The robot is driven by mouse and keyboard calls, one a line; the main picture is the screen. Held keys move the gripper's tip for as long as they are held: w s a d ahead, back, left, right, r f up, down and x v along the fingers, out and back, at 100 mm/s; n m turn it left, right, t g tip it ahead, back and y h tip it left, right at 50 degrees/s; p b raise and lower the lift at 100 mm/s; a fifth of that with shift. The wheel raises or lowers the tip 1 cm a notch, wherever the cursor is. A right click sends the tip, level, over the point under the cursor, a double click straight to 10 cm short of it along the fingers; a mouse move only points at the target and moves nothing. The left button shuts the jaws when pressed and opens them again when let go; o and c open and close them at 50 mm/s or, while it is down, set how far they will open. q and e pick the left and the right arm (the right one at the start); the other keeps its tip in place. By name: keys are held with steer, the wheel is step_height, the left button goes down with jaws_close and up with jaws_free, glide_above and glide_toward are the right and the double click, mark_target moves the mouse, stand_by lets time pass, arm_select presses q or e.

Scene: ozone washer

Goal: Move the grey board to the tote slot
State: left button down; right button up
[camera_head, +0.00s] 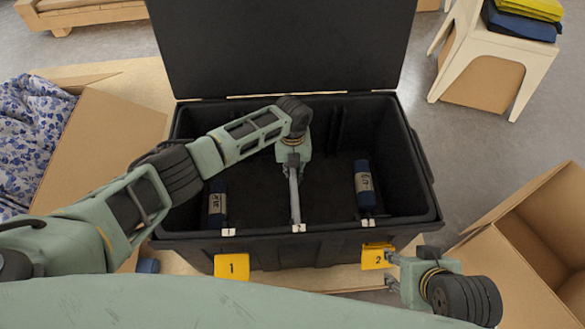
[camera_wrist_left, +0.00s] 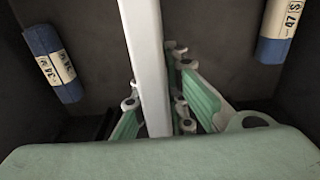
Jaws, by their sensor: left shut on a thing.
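The grey board (camera_head: 294,196) is a thin, pale strip seen nearly edge-on inside the open black tote (camera_head: 335,238). Its near end is by the middle small white label (camera_head: 299,228) on the tote's front rim. My left gripper (camera_head: 293,160) reaches down into the tote and is shut on the board's far part. In the left wrist view the board (camera_wrist_left: 148,60) runs from the top edge down between my left fingers (camera_wrist_left: 158,102). Whether its lower edge touches the tote floor is hidden. My right gripper (camera_head: 391,270) is outside the front right, fingers apart and empty, near yellow tag 2 (camera_head: 377,256).
Yellow tag 1 (camera_head: 232,267) hangs in front. The raised lid (camera_head: 280,45) is behind. Cardboard boxes flank the tote, left (camera_head: 110,135) and right (camera_head: 535,250).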

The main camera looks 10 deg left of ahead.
arm_select(q)
steer(key=c, duration=1.7)
jaws_free()
steer(key=shift+r, duration=0.1)
step_height(320, 180, up, 12)
steer(key=shift+f, duration=0.1)
